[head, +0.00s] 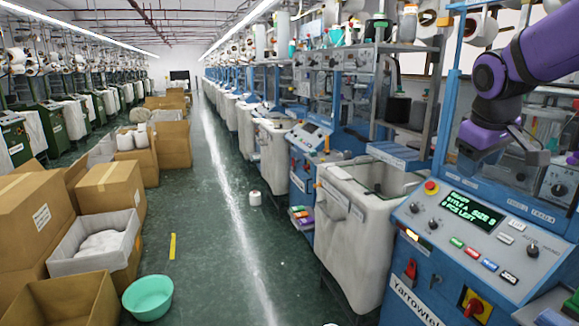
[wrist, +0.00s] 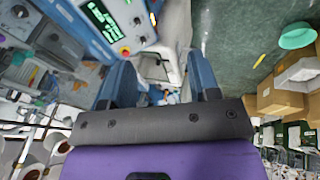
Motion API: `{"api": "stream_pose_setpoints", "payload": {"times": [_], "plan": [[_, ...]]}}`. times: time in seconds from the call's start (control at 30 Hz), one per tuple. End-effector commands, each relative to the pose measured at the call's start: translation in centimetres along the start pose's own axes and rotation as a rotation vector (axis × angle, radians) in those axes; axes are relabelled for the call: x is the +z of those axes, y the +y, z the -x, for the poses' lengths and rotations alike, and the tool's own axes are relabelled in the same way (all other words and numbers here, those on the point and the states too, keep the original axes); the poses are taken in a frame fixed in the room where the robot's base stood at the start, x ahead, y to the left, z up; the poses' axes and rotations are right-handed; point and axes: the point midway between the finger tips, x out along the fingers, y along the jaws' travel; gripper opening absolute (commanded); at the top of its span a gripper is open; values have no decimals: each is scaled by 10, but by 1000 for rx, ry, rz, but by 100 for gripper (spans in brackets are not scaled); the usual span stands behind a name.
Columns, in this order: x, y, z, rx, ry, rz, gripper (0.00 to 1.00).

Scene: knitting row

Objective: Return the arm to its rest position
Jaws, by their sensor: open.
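My purple arm (head: 535,60) reaches in from the upper right in the head view. My gripper (head: 503,156) hangs in front of the blue knitting machine, above its sloped control panel (head: 482,232). In the wrist view my gripper (wrist: 161,82) shows two blue-grey fingers spread wide apart, with nothing held between them. The panel's green-lit screen (wrist: 103,17) is at the upper left of the wrist view.
A white fabric bin (head: 350,235) stands left of the panel. Cardboard boxes (head: 110,200) and a green basin (head: 148,297) line the aisle's left side. A small white cone (head: 255,198) stands on the floor. The middle aisle is mostly clear.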

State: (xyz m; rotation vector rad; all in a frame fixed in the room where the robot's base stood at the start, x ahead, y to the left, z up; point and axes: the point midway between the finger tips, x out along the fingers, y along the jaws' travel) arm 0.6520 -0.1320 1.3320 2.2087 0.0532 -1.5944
Motion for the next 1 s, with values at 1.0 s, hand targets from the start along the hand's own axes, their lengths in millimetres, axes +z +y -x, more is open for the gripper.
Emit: {"api": "stream_pose_setpoints", "payload": {"times": [1.0], "plan": [[182,-122,75,-190,139,-379,56]]}}
